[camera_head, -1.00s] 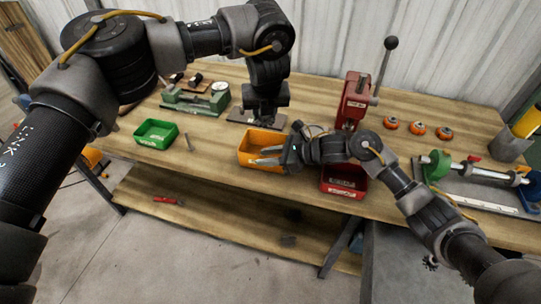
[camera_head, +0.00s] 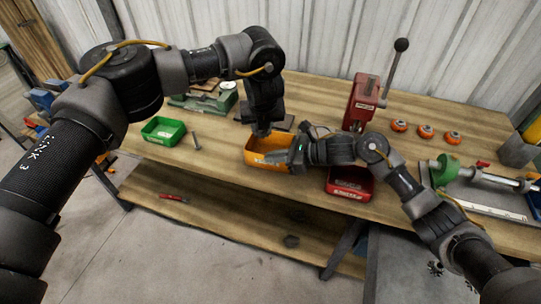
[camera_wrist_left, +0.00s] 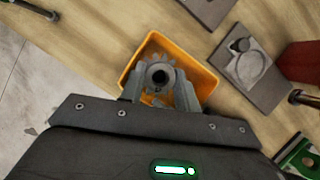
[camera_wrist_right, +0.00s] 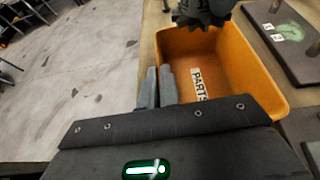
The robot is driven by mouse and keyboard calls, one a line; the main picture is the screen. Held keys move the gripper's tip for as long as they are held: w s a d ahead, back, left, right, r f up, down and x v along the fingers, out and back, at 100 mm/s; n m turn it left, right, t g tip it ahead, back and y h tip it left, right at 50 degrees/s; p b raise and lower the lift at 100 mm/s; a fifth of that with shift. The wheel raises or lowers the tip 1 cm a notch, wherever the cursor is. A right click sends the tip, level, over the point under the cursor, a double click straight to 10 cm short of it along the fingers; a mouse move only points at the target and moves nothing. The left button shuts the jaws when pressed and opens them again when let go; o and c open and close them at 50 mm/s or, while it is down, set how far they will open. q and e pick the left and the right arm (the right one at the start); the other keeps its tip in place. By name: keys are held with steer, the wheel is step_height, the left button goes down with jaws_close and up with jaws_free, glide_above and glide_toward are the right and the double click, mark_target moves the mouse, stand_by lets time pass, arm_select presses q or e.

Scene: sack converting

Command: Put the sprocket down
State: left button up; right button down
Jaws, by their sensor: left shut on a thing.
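The grey toothed sprocket (camera_wrist_left: 158,75) sits between the fingers of my left gripper (camera_wrist_left: 159,90), which is shut on it. In the left wrist view the sprocket appears over the orange bin (camera_wrist_left: 207,82). In the right wrist view a dark toothed edge (camera_wrist_right: 203,12) of it shows at the bin's far end. My left gripper (camera_head: 262,131) is above the back of the bin (camera_head: 255,158) in the head view; its fingers are mostly hidden. My right gripper (camera_wrist_right: 158,88) has its fingers close together at the bin's side wall, one on each side, shut on it.
A green bin (camera_head: 163,141) and a small metal part (camera_head: 195,138) lie to the left. A red bin (camera_head: 350,195) and a red lever press (camera_head: 362,102) stand to the right. Several orange round parts (camera_head: 425,132) sit farther right on the workbench (camera_head: 215,152).

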mark_target(264, 133)
arm_select(q)
steer(key=shift+f, duration=4.85)
steer(key=shift+s+f, duration=0.1)
steer(key=shift+f, duration=0.2)
arm_select(e)
steer(key=shift+s, duration=0.1)
arm_select(q)
steer(key=o, duration=0.7)
steer(key=shift+o, duration=0.6)
steer(key=shift+f, duration=0.2)
arm_select(e)
steer(key=shift+r, duration=0.1)
arm_select(q)
steer(key=shift+s, duration=0.1)
steer(key=shift+r, duration=0.3)
steer(key=v, duration=1.2)
steer(key=shift+r, duration=0.25)
